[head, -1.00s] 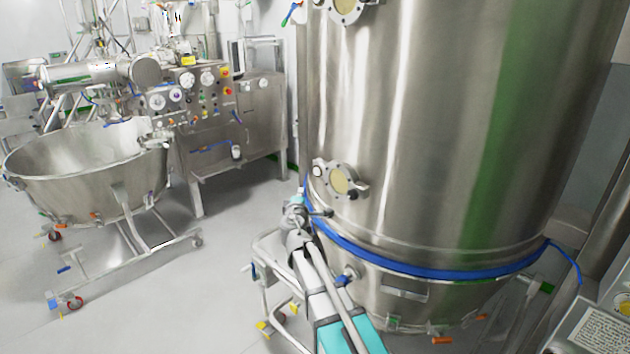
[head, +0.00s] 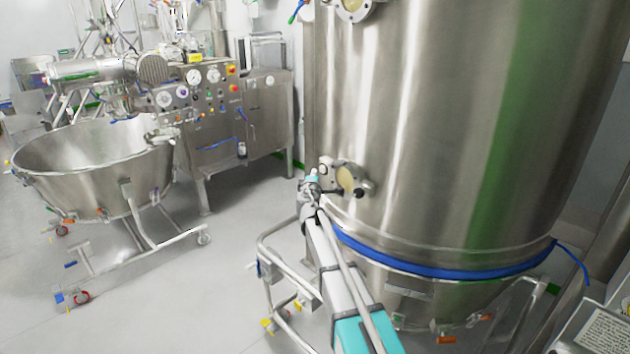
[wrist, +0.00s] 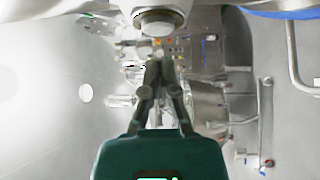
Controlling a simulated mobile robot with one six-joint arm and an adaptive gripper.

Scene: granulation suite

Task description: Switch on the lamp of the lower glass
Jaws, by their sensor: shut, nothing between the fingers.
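The lower glass (head: 347,179) is a round yellowish window in a metal flange, low on the left side of the big steel vessel (head: 440,130). A small round metal fitting, seemingly its lamp (head: 325,168), sits at the flange's left and is partly hidden by my wrist. My gripper (head: 332,192) is in front of the flange, just below this fitting. In the wrist view my gripper (wrist: 155,68) has its dark fingers shut together and empty. A round metal cylinder (wrist: 158,20) is close beyond the fingertips, apparently apart from them; I cannot tell if it is the lamp.
An upper glass (head: 355,8) is cut off at the top. A blue band (head: 450,270) rings the vessel below the lower glass. A tubular metal frame (head: 275,255) stands below left.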

